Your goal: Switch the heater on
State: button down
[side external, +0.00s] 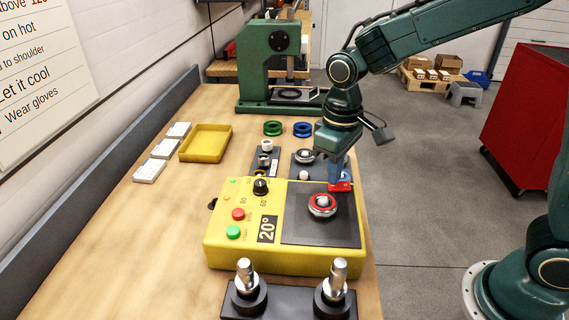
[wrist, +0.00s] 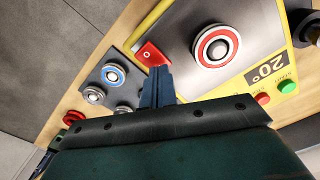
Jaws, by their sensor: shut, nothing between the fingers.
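The yellow heater (side external: 285,262) stands on the bench with a dark plate on its right half. Its display (side external: 267,229) reads 20°. A green button (side external: 233,232), a red button (side external: 238,214) and a black knob (side external: 260,187) are on its left half. A red switch marked O (wrist: 151,54) is at a corner beside the plate; it also shows in the side view (side external: 343,187). My gripper (wrist: 158,72) is shut and empty, its blue fingertips close beside the switch. I cannot tell whether they touch it.
A red-ringed metal part (side external: 322,205) sits on the heater plate. Behind the heater are dark holders with bearings (side external: 305,156), a blue ring (side external: 302,130), a green ring (side external: 272,128) and a green press (side external: 256,75). Two metal posts (side external: 244,275) stand in front.

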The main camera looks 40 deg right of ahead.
aim_at(338, 186)
jog(key=shift+r, duration=3)
jog(key=s+d+r+m+t, duration=0.1)
jog(key=s+d+t, duration=0.1)
jog(key=s, duration=0.4)
jog(key=s+d+r+m+t, duration=0.1)
jog(key=s+d+r, duration=0.1)
jog(key=s, duration=0.4)
jog(key=s+d+r+m+t, duration=0.1)
jog(key=s+d+t, duration=0.1)
jog(key=s+d, duration=0.2)
jog(key=shift+s+d+r+t, duration=0.3)
jog(key=shift+s+r, duration=0.1)
jog(key=shift+s, duration=0.85)
